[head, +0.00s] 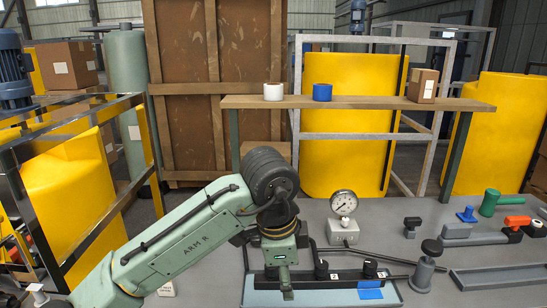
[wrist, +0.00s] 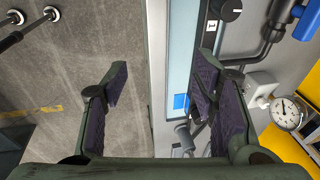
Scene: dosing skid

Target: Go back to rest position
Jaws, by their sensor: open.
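My gripper (head: 286,284) hangs from the green arm at the front of the grey bench, over the left part of a dark-rimmed tray with a light blue floor (head: 325,298). In the wrist view my gripper (wrist: 163,80) has its two dark-padded fingers wide apart with nothing held between them. Below the fingers, the bench edge (wrist: 158,100) runs between them, with bare floor on the left and the tray on the right. In the head view the fingertips are small and partly hidden by the gripper body.
A pressure gauge (head: 343,203) stands behind the tray, and black knobs (head: 370,268) with number labels sit on it. A grey bottle-shaped fitting (head: 424,272) is to the right. Coloured-handled valves (head: 489,202) lie farther right. A wooden shelf (head: 360,103) spans the back. A metal frame (head: 75,200) stands left.

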